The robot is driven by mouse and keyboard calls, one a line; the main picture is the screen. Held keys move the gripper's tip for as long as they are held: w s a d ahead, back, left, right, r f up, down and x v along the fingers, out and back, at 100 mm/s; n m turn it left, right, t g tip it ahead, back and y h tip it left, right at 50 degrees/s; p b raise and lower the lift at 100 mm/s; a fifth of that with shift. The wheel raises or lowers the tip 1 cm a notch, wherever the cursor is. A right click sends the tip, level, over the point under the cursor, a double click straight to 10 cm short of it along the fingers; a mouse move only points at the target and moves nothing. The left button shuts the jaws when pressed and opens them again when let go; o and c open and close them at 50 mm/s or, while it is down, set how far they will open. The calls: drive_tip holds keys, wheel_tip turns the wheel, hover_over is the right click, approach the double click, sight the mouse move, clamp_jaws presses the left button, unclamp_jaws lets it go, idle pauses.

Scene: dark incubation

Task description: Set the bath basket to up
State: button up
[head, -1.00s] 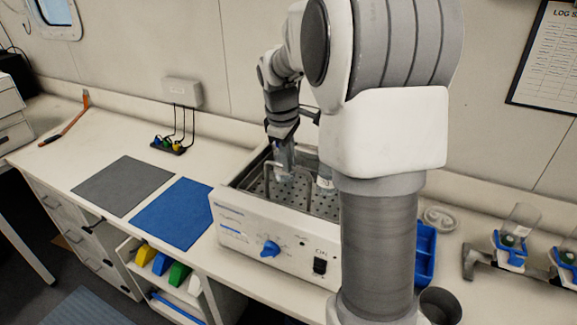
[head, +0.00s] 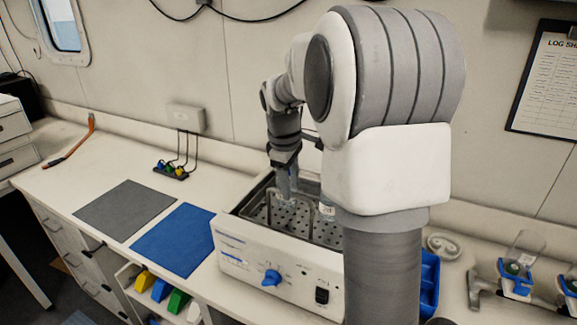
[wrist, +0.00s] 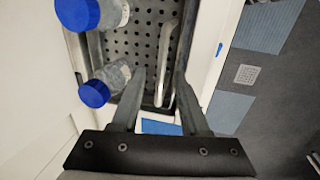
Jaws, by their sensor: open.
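The bath is a white box (head: 240,250) with a blue knob (head: 271,277) on its front, standing on the bench. Its basket is a perforated metal tray (head: 291,222) inside the open top, with a bent metal handle (head: 268,205). My gripper (head: 287,192) points down over the basket at the handle. In the wrist view the open fingers of my gripper (wrist: 161,75) stand on either side of the handle bar (wrist: 166,52), with a gap visible. Two blue-capped bottles (wrist: 95,93) (wrist: 78,14) stand on the perforated tray (wrist: 142,35). My arm hides the bath's right end.
A blue mat (head: 172,239) and a grey mat (head: 124,211) lie left of the bath. A blue tray (head: 429,283) is to its right, partly behind my arm, with bottles in blue holders (head: 516,275) further right. The wall is behind.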

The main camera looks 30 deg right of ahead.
wheel_tip(320, 180, up, 17)
drive_tip(key=s+a, duration=0.2)
drive_tip(key=shift+a, duration=0.35)
drive_tip(key=shift+f, duration=0.1)
drive_tip(key=s+a+f+m+t+y+b, duration=0.1)
drive_tip(key=s+a+f+m, duration=0.3)
drive_tip(key=s, duration=0.7)
drive_tip(key=s+a+f+m+t+b, duration=0.1)
drive_tip(key=s+a+f+m+t, duration=0.2)
drive_tip(key=s+a+f, duration=0.4)
drive_tip(key=s+f, duration=0.2)
drive_tip(key=s, duration=0.2)
drive_tip(key=shift+a+m+y, duration=0.15)
drive_tip(key=shift+m+y, duration=0.25)
